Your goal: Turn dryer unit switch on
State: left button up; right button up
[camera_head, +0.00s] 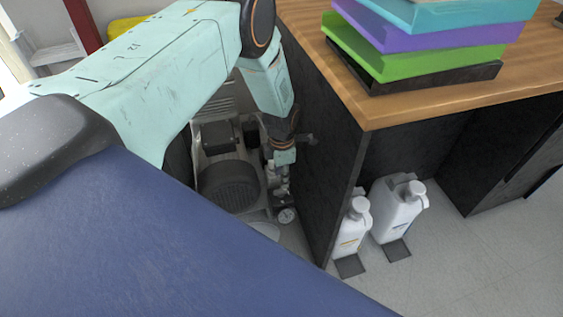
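A dental compressor unit (228,185) with a dark ribbed motor sits in the gap left of the wooden-topped bench. A small round gauge (286,215) and metal fittings show at its right side. My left arm reaches in from the left and bends down over the unit. My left gripper (283,157) is low at the unit's right side, close to the fittings and the bench's dark side panel. Its fingers are small and dark, so I cannot tell whether they are open, or touching anything. I cannot make out the dryer unit switch. My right gripper is out of view.
The bench (450,105) has a dark side panel (325,150) right beside my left gripper. Colored trays (425,50) are stacked on top. Two white jugs (399,210) (353,230) stand under it. The floor at the lower right is clear.

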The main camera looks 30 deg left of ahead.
aim_at(282, 190)
pick_arm(q)
notch_tip(282, 190, up, 6)
jog(key=shift+f, duration=0.1)
dwell(0.6)
jog(key=s+d+f+m+t, duration=0.1)
jog(key=s+d+f+m, duration=0.15)
jog(key=s+m, duration=0.6)
jog(key=s+d+f+m+t, duration=0.2)
jog(key=s+d+m, duration=0.2)
jog(key=m, duration=0.9)
jog(key=s+d+r+m+g, duration=0.1)
jog(key=s+m, duration=0.2)
jog(key=s, duration=0.7)
jog(key=s+d+m+g, duration=0.1)
jog(key=s+m+g, duration=0.1)
jog(key=s, duration=0.8)
jog(key=shift+r+m, duration=0.4)
jog(key=shift+m, duration=0.15)
